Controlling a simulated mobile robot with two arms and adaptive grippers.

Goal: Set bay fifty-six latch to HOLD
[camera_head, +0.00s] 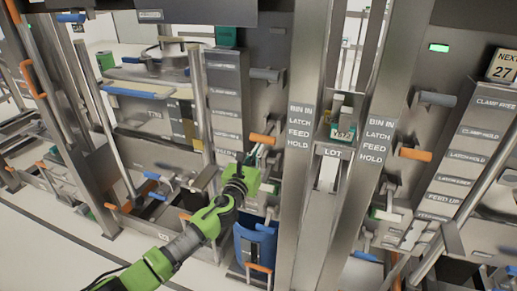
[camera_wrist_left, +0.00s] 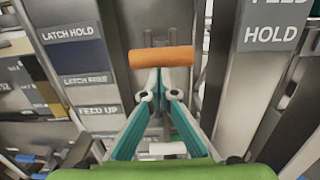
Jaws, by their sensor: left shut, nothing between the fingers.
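An orange-gripped lever (camera_head: 262,139) sticks out of the bay left of a post (camera_head: 297,130) lettered BIN IN, LATCH, FEED and HOLD. My left gripper (camera_head: 256,155) is at this lever, shut and empty. In the left wrist view the orange grip (camera_wrist_left: 161,57) lies crosswise just beyond the fingertips (camera_wrist_left: 161,78); I cannot tell whether they touch it. A LATCH HOLD plate (camera_wrist_left: 70,30) is on the left there. No bay number fifty-six is readable. My right gripper is not in view.
A second orange lever (camera_head: 415,154) is on the bay to the right, below a grey handle (camera_head: 436,99). A blue bin (camera_head: 255,245) stands below my left gripper. A sign reading NEXT 27 (camera_head: 503,66) is at the far right. Open floor (camera_head: 50,250) lies at the lower left.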

